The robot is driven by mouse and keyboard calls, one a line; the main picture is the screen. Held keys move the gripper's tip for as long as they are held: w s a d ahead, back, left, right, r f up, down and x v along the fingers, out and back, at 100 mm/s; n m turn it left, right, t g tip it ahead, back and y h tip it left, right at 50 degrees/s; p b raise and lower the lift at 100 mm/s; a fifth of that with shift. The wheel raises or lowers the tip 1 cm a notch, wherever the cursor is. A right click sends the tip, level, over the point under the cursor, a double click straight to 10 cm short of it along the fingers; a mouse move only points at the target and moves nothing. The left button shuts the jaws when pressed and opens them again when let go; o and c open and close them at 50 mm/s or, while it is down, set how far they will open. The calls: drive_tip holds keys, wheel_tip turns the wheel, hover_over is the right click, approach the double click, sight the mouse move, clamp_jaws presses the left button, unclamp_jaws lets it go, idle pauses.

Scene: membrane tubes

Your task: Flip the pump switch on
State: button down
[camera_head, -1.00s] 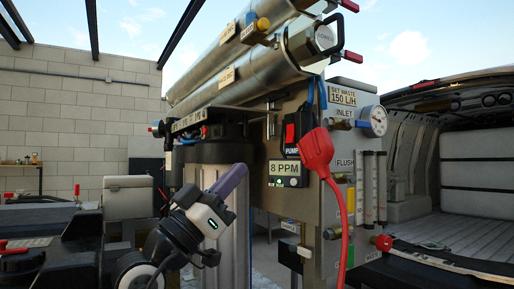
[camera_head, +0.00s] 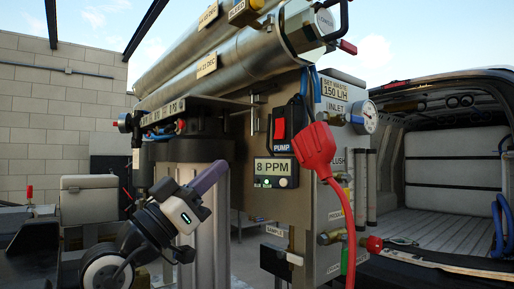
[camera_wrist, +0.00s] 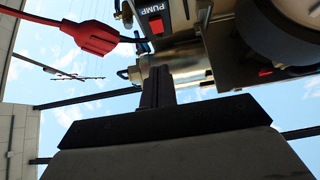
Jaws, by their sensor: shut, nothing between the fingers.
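The pump switch (camera_head: 279,129) is a red rocker on a black box labelled PUMP, on the upper front of the grey panel in the head view. In the wrist view the red switch (camera_wrist: 156,25) shows upside down near the top edge, beyond my fingers. My gripper (camera_head: 221,168) is left of the switch and lower in the head view, apart from it. Its fingers are shut with nothing between them, and in the wrist view the closed gripper (camera_wrist: 157,72) points up the picture toward the switch area. Whether the rocker is on or off is unclear.
A red plug (camera_head: 315,148) with a hanging red cable is just right of the switch. An 8 PPM meter (camera_head: 275,172) sits below it. Steel tubes (camera_head: 215,60) run above. A grey cylinder (camera_head: 203,235) stands behind my gripper. A pressure gauge (camera_head: 364,117) is at the panel's right.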

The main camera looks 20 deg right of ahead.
drive_tip(key=p+x, duration=0.2)
drive_tip(key=x, duration=0.2)
drive_tip(key=f+p+x, duration=0.1)
drive_tip(key=p+x, duration=0.1)
drive_tip(key=x, duration=0.2)
drive_tip(key=d+p+x, duration=0.1)
drive_tip(key=p+x, duration=0.1)
drive_tip(key=x, duration=0.2)
drive_tip(key=shift+w+f, duration=0.2)
drive_tip(key=shift+w+d+f, duration=0.2)
drive_tip(key=shift+d, duration=0.4)
drive_tip(key=shift+f, duration=0.1)
drive_tip(key=shift+d+f+b, duration=0.2)
drive_tip(key=shift+b, duration=0.4)
drive_tip(key=shift+w+d+r+h, duration=0.15)
drive_tip(key=shift+h, duration=0.25)
drive_tip(key=b, duration=0.6)
approach(278, 134)
drive_tip(key=v, duration=0.7)
